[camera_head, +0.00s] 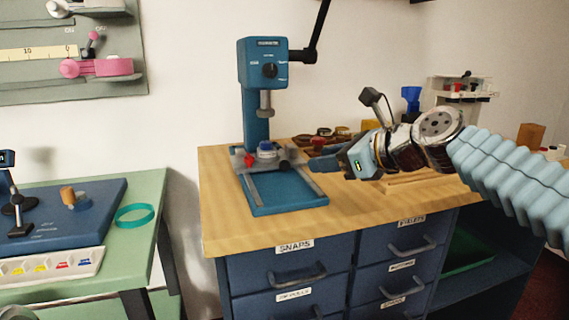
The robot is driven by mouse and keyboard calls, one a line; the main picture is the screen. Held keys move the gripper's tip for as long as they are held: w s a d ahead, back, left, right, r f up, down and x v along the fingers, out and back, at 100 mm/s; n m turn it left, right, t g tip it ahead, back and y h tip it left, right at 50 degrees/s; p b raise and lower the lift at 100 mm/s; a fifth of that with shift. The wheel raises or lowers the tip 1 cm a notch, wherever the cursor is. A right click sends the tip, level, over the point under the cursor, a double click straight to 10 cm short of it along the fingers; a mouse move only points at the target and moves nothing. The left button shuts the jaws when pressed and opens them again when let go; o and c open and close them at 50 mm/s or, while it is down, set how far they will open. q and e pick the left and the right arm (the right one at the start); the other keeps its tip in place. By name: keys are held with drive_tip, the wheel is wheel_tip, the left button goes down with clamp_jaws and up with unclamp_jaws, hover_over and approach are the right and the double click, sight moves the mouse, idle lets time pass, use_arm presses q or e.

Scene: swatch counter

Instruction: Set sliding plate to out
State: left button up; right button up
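The blue press (263,90) stands upright on the wooden counter, with a lever arm reaching up to the right. On its blue base (287,196), a grey sliding plate (239,161) sits at the back end of the rails, under the press head. Contact and finger opening cannot be made out. My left gripper is not in view.
The wooden counter (225,222) is clear in front of the press base. Small jars and a blue funnel (411,96) stand behind my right arm. A green table (147,215) with a blue board is at left, across a gap.

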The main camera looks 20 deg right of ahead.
sight(288, 165)
drive_tip(key=x, duration=1)
drive_tip(key=shift+w+a+f, duration=0.1)
drive_tip(key=shift+w+a, duration=0.05)
drive_tip(key=shift+w, duration=0.1)
drive_tip(key=shift+c, duration=0.4)
clamp_jaws()
